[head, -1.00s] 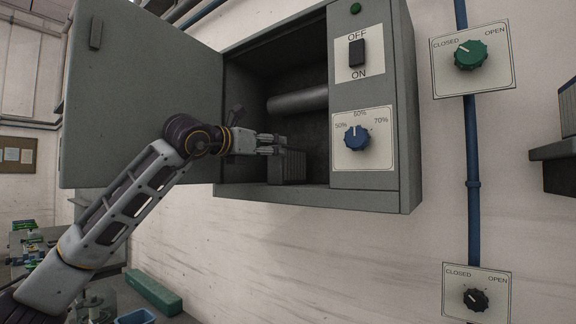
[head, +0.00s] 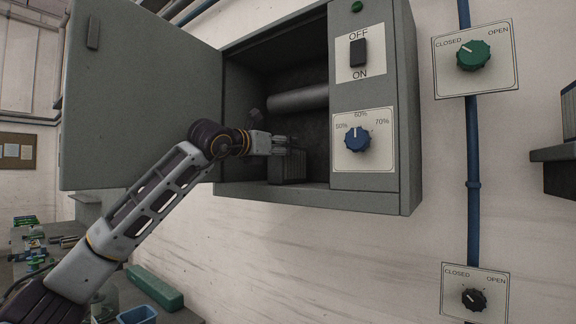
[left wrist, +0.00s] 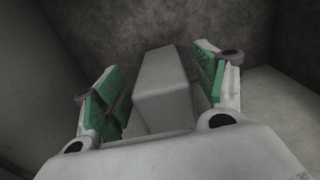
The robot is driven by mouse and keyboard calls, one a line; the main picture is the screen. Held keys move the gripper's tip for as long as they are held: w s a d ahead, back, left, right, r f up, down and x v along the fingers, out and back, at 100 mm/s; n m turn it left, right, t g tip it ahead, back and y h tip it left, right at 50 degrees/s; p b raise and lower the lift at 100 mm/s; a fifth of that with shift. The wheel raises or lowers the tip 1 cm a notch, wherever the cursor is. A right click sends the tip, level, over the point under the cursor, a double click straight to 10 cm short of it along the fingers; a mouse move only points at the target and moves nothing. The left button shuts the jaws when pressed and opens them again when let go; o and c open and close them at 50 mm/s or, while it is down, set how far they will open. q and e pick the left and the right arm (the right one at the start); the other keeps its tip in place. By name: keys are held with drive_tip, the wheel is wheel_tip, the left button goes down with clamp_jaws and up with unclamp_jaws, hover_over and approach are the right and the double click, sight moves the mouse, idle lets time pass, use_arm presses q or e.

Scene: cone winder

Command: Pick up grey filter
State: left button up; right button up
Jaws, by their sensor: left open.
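The grey filter (head: 288,168) is a block standing on the floor of the open wall cabinet, near its right inner side. It also shows in the left wrist view (left wrist: 163,88), between the two green-padded fingers. My left gripper (head: 284,147) is inside the cabinet at the filter's upper part. In the left wrist view my left gripper (left wrist: 160,90) is open, with a finger on each side of the filter and gaps visible. My right gripper is not in view.
The cabinet door (head: 140,100) stands open at the left. A grey cylinder (head: 298,99) lies across the cabinet above the filter. The control panel with a switch (head: 358,53) and blue knob (head: 357,139) is right of the opening.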

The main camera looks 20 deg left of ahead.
use_arm(q)
drive_tip(key=x, duration=0.1)
drive_tip(key=p+x, duration=0.1)
drive_tip(key=x, duration=0.1)
drive_tip(key=shift+w+d+r, duration=0.15)
drive_tip(key=shift+w+r, duration=0.05)
drive_tip(key=shift+r, duration=0.05)
drive_tip(key=shift+w+d, duration=0.1)
drive_tip(key=shift+w, duration=0.25)
drive_tip(key=shift+f, duration=0.1)
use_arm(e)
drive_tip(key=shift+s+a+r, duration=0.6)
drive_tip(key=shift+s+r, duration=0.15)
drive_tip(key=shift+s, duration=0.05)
